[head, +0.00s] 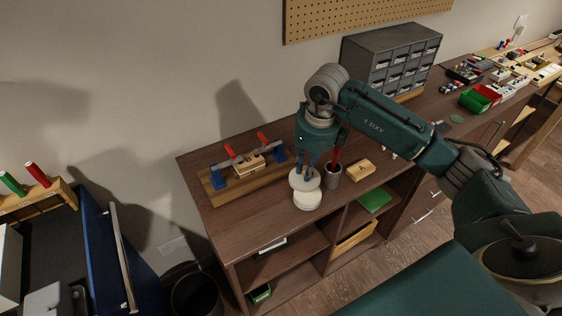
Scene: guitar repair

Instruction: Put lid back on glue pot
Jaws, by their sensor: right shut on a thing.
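My right gripper (311,168) points down over the front part of the brown workbench and is shut on a white round piece (304,181), which looks like the lid. A second white round piece, which looks like the glue pot (307,200), is just below it in the picture, near the bench's front edge. The two overlap in this view, and I cannot tell whether they touch. The fingertips partly hide the top of the held piece. My left gripper is not in view.
A dark cup with a red-handled tool (333,176) stands close right of the gripper, with a wooden block (359,171) beyond it. A wooden board with blue and red clamps (245,170) lies to the left. A grey drawer cabinet (390,60) stands behind. The bench's front left is clear.

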